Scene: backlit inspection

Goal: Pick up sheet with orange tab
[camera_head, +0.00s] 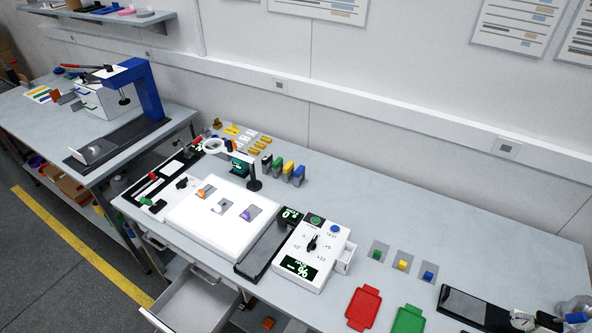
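The sheet with an orange tab (205,192) lies on the white light panel (197,228), near its back left part. It is a small grey sheet with the orange tab standing up from it. To its right on the same panel lie a grey sheet with a white tab (221,207) and a grey sheet with a purple tab (249,214). The three sheets lie apart from each other. My gripper is not visible in this view.
A white control box (309,256) with a dial and a dark tray (262,250) stand right of the panel. A ring magnifier (217,146) stands behind it. An open drawer (192,306) juts out in front. Red (363,309) and green (408,320) trays lie at the right.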

